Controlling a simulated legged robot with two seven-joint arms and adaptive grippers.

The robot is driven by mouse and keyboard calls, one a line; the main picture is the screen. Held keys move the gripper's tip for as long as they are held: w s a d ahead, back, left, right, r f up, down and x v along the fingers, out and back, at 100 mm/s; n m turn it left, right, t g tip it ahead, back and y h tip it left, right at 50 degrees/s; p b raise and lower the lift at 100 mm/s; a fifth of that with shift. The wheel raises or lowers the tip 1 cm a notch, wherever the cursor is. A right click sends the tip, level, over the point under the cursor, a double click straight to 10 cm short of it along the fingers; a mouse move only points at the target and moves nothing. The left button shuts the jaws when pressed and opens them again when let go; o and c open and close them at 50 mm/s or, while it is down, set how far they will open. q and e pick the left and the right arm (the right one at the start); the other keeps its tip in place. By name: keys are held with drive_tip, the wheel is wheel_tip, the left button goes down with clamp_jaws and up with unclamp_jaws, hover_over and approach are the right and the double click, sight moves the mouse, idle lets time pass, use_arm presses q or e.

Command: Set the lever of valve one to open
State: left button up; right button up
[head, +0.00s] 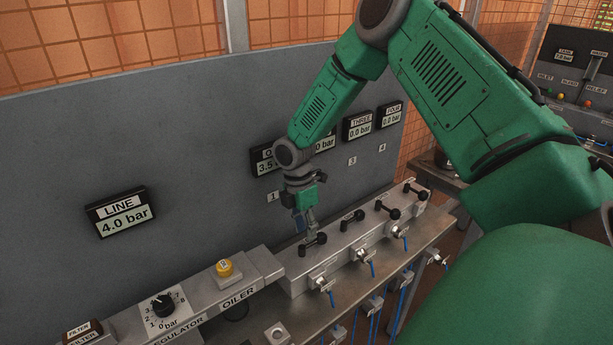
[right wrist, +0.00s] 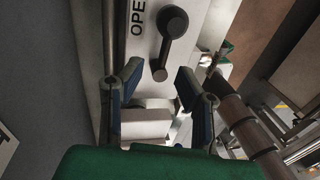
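The valve one lever (head: 313,246) is the nearest of a row of black levers on the grey manifold block (head: 300,283), below the plate marked 1. My right gripper (head: 307,228) is right at this lever in the head view. In the right wrist view the black lever (right wrist: 168,45) has a large round end at the top and a smaller knob lower down, beside the partly visible word OPEN. My right gripper (right wrist: 157,88) is open there; its blue fingers stand apart on either side, nothing is gripped, and the small knob lies just ahead between the tips. My left gripper is out of view.
Other black levers (head: 353,218) continue along the block to the right. Blue hoses and fittings (head: 363,257) line its front. A yellow oiler cap (head: 224,268) and a regulator knob (head: 163,305) stand left. The LINE display (head: 122,213) reads 4.0 bar. A grey panel (head: 190,150) rises behind.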

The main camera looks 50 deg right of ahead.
wheel_tip(320, 180, up, 8)
drive_tip(key=w, duration=0.1)
drive_tip(key=shift+w+d+r, duration=0.15)
drive_tip(key=shift+w+d, duration=0.15)
drive_tip(key=shift+w, duration=0.1)
drive_tip(key=shift+s, duration=0.1)
